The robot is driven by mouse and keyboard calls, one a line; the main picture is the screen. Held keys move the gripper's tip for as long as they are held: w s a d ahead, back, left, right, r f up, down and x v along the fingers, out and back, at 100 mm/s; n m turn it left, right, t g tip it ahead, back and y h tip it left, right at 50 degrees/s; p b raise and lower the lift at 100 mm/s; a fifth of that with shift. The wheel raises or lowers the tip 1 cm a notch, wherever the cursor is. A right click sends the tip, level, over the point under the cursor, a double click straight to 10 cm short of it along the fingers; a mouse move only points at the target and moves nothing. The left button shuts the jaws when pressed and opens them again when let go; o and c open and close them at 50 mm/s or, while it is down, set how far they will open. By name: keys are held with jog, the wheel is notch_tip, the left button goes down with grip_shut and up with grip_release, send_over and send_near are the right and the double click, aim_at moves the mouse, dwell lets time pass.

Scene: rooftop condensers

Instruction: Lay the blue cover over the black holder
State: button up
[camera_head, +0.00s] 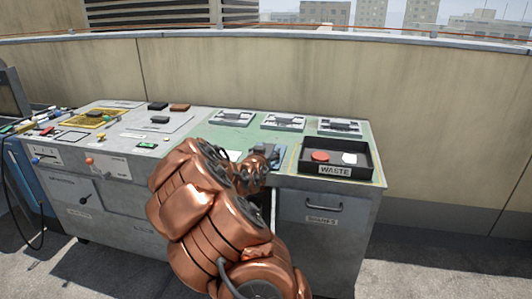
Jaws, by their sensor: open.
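My copper-coloured arm reaches over the bench, and my gripper (272,156) is low over the green mat, left of the waste tray. It is open, though its fingers are small and partly hidden by the arm. A blue-grey flat thing (281,153) shows around and under the gripper; it looks like the blue cover, but I cannot tell its full outline. I cannot surely pick out the black holder. Small black blocks lie at the back left (158,105) and on a light panel (160,119), and dark fittings sit on light plates at the back.
The black waste tray (372,173) holds a red disc (320,156) and a white piece (349,158). Light plates (283,121) line the bench's back. A yellow plate (92,118) and small parts lie at left. A low wall (450,130) stands behind.

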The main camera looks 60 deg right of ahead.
jog(key=v, duration=1.2)
jog(key=shift+p, duration=0.3)
jog(key=shift+s+r, duration=0.1)
jog(key=a+f+n+g+y, duration=0.1)
jog(key=a+f+n+y, duration=0.35)
jog(key=a, duration=0.95)
jog(key=a+f+n+y, duration=0.1)
jog(key=a+f+y, duration=0.5)
jog(key=a, duration=0.8)
jog(key=s+a+r+n+g+y, duration=0.1)
jog(key=s+a+n+g+y, duration=0.1)
jog(key=s+a, duration=0.7)
jog(key=s+a+r+n+g+y, duration=0.2)
jog(key=s+a+n+g, duration=0.3)
jog(key=s+a, duration=0.3)
jog(key=s+n, duration=0.1)
jog(key=s, duration=0.2)
jog(key=shift+s+a+r, duration=0.3)
jog(key=shift+a, duration=0.1)
jog(key=shift+s+r+n+y, duration=0.15)
jog(key=shift+s+n+y, duration=0.1)
jog(key=shift+s, duration=0.25)
jog(key=shift+c, duration=0.3)
